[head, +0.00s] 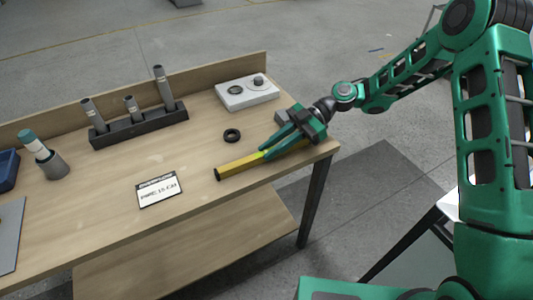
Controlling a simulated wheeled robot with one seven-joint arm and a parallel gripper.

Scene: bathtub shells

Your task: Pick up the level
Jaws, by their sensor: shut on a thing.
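The level (237,165) is a long yellow bar with a dark end cap and a bright yellow-green section near the fingers. It lies along the front right part of the wooden table (110,240). My gripper (267,152), with green fingers, reaches in from the right and is shut on the level towards its right part. The fingers hide some of the level's right portion. I cannot tell whether the level touches the tabletop or is slightly above it.
A black ring (232,135) lies just behind the level. A white box with knobs (247,93) is at the back right. A dark rack (138,127) holds grey tubes. A label card (159,190) lies left of the level. A grey cup (54,166) holds a teal-capped item.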

